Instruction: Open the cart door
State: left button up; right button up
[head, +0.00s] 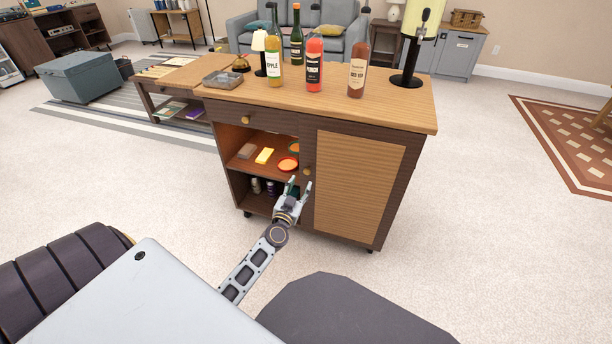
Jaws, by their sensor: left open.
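The cart (425,118) is a wooden cabinet on casters, with a light wood top and dark sides. Its door (358,185) is a light ribbed panel in a dark frame on the right half of the front, and it looks shut. A small round brass knob (307,171) sits at the door's left edge. My left gripper (300,183) is open and empty in front of the cart, its fingertips pointing up just below the knob in the picture. I cannot tell whether it touches the cart. My right gripper is out of view.
Bottles, including a red one (315,65), stand on the cart top with a small lamp (260,45) and a tray (223,79). A drawer (262,120) and open shelves with small items are left of the door. Carpet (470,240) right of the cart is clear.

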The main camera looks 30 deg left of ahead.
aim_at(306, 173)
pick_arm(q)
jog(key=shift+b+x, duration=0.45)
jog(key=shift+x, duration=2.7)
jog(key=shift+b+x, duration=0.3)
jog(key=shift+x, duration=0.45)
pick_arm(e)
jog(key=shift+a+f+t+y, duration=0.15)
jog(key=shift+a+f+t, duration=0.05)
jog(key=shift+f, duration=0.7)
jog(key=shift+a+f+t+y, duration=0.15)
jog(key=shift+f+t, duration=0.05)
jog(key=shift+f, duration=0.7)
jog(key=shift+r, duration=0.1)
pick_arm(q)
grip_shut()
